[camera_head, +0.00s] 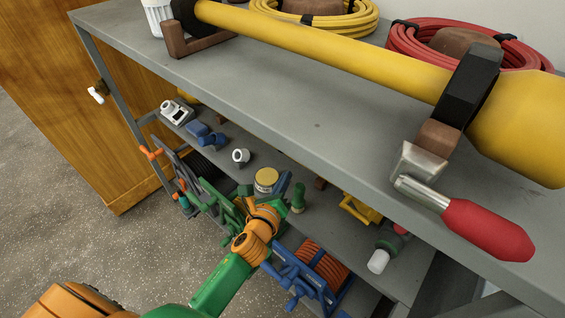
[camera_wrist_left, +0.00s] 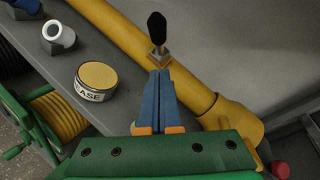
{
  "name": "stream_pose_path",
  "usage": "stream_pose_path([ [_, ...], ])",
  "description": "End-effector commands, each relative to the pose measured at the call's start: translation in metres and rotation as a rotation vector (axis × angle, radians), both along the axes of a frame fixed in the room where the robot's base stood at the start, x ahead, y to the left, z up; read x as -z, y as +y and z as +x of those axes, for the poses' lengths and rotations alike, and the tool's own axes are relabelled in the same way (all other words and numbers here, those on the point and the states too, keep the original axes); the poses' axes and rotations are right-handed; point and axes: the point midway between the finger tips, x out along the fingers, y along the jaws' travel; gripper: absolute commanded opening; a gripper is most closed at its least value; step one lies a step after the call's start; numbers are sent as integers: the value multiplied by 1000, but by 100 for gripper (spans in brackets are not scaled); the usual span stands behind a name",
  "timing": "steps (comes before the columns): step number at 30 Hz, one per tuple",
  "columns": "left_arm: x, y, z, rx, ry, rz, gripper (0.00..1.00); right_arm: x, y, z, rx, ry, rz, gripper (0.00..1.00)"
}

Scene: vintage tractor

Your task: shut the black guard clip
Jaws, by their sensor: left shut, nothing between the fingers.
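A clip with a black handle (camera_wrist_left: 157,27) and a pale metal base (camera_wrist_left: 159,58) sits at a yellow tube in the left wrist view; it looks like the black guard clip. The handle stands up from its base. In the head view the upper shelf hides this clip. My left gripper (camera_head: 285,180) is at the front of the lower shelf, beside the grease tin. Its blue fingers (camera_wrist_left: 158,76) are shut and empty, their tips just short of the clip's base in the picture; I cannot tell whether they touch. My right gripper is not in view.
The upper shelf (camera_head: 318,125) overhangs the lower one and carries a large yellow tube (camera_head: 340,45) with a red-handled clamp (camera_head: 485,228). The grease tin (camera_wrist_left: 97,80), a pale nut (camera_wrist_left: 58,36) and a yellow hose reel (camera_wrist_left: 58,113) lie left of the fingers.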

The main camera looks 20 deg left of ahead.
Motion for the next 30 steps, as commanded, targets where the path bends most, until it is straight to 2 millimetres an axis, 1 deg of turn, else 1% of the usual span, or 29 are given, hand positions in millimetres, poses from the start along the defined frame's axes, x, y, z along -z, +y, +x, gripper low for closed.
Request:
stream_pose_path([
  [1, 4, 0, 10, -1, -1, -2, 0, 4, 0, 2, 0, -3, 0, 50],
  [2, 5, 1, 16, -1, -1, -1, 0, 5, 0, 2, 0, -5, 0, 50],
  [3, -4, 5, 22, 0, -1, 1, 0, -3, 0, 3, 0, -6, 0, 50],
  [6, -10, 12, 33, -1, -1, 0, 0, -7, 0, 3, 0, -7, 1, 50],
  [9, -13, 16, 40, 0, 0, 0, 0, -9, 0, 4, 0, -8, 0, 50],
  [13, -14, 19, 44, 0, 1, -1, 0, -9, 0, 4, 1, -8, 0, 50],
  [22, -14, 19, 44, 0, 2, -2, 0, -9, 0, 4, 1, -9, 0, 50],
  [26, -15, 21, 43, 7, 5, -12, 0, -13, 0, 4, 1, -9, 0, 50],
  [30, -16, 28, 41, 21, 14, -35, 0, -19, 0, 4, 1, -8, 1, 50],
])
